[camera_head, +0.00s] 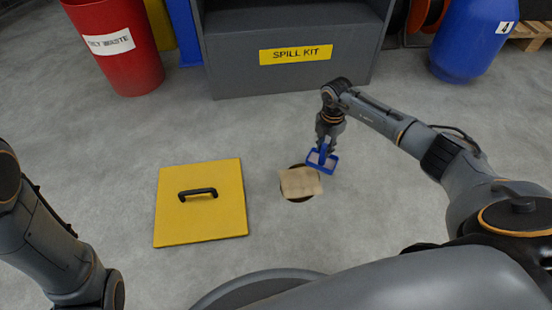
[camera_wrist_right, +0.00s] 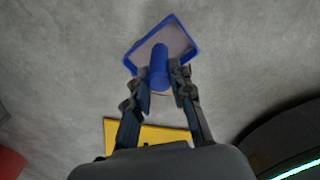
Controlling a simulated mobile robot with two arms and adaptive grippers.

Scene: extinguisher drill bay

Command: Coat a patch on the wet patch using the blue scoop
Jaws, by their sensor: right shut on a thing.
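The blue scoop (camera_head: 322,161) is a shallow square pan with a short round handle. My right gripper (camera_head: 328,143) is shut on its handle, and the right wrist view also shows the scoop (camera_wrist_right: 161,50) between the fingers (camera_wrist_right: 160,88). A dull greyish-tan surface shows inside the pan; I cannot tell how much material it holds. The wet patch (camera_head: 299,198) is a dark round spot on the floor, mostly covered by a tan layer (camera_head: 300,182). The scoop is at the upper right edge of that layer; its height above the floor is unclear. My left gripper is out of view.
A yellow square lid (camera_head: 201,222) with a black handle lies left of the patch. A grey spill kit box (camera_head: 240,78) stands behind. A red waste bin (camera_head: 118,55) is at back left and a blue drum (camera_head: 470,40) at back right. Bare floor lies between.

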